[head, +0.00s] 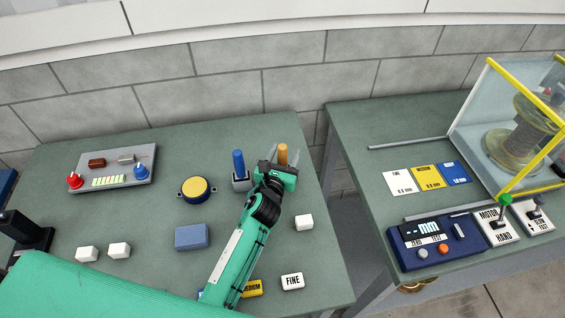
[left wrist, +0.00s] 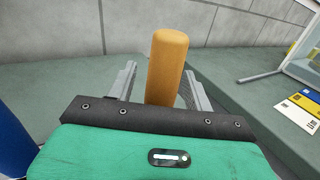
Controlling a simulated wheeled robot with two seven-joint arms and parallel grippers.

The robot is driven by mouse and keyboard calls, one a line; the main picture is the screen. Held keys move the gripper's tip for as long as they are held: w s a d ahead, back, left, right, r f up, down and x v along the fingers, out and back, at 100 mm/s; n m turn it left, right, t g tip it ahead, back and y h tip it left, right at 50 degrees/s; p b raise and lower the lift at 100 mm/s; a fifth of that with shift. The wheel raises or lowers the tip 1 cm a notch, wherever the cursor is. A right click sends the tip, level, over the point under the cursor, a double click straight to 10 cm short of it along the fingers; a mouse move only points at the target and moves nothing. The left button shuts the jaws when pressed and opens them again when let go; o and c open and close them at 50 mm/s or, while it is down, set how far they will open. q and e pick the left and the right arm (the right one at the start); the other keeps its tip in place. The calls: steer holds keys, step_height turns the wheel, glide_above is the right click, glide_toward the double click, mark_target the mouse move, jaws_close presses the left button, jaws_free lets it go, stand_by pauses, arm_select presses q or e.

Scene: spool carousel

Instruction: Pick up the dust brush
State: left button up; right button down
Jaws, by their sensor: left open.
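An upright tan-orange handle (head: 283,152), which looks like the dust brush's handle, stands near the back right of the left table. Its lower end is hidden by my gripper. My left gripper (head: 284,158) is open at the handle. In the left wrist view the handle (left wrist: 167,65) rises between the two spread fingers of my left gripper (left wrist: 160,76), with a gap at the left finger. I cannot tell whether the right finger touches it. My right gripper is not in view.
A blue handle (head: 238,163) stands in a grey holder (head: 241,183) just left of my gripper. A yellow-topped round part (head: 196,188), a blue block (head: 192,237) and a white block (head: 304,222) lie nearby. A gap separates the right table (head: 350,135).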

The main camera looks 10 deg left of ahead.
arm_select(q)
steer(key=c, duration=1.1)
steer(key=shift+o, duration=0.2)
